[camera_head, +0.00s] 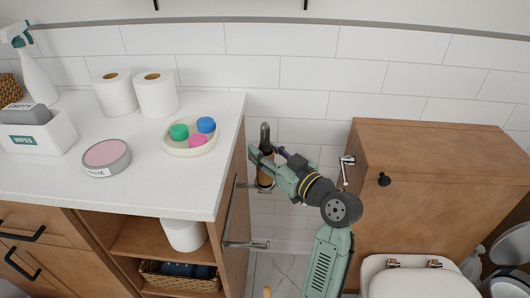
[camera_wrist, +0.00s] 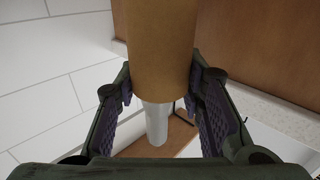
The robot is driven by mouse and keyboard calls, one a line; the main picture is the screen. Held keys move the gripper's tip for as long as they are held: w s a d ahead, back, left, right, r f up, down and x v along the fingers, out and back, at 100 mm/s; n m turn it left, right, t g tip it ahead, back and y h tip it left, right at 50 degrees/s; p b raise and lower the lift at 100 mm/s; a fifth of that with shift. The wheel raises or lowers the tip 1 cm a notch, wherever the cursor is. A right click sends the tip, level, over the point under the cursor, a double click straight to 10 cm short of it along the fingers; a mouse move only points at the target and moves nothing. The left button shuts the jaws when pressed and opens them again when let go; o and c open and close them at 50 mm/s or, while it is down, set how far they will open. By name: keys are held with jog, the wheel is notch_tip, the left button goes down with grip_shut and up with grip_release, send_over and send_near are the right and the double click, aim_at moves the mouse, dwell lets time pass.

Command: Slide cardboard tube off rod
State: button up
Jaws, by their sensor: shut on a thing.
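The brown cardboard tube (camera_head: 266,178) is upright beside the right side of the vanity in the head view. In the wrist view the tube (camera_wrist: 160,50) fills the top middle, and a pale grey rod (camera_wrist: 157,122) shows beyond its edge. A grey upright end (camera_head: 265,133), apparently the rod's, shows above the tube in the head view. My gripper (camera_head: 263,157) is shut on the tube. In the wrist view its fingers (camera_wrist: 160,92) lie on both sides of the tube. How far the rod runs inside the tube is hidden.
Metal bars (camera_head: 246,245) stick out from the vanity's side close to my gripper. The white counter (camera_head: 130,195) holds toilet rolls (camera_head: 156,95), a dish (camera_head: 188,147) and a round tin (camera_head: 107,157). A wooden cabinet (camera_head: 430,210) and toilet (camera_head: 415,280) stand at right.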

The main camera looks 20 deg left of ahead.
jog(key=shift+r+p, duration=4)
jog(key=shift+r, duration=2.65)
notch_tip(320, 180, up, 8)
jog(key=shift+p, duration=0.3)
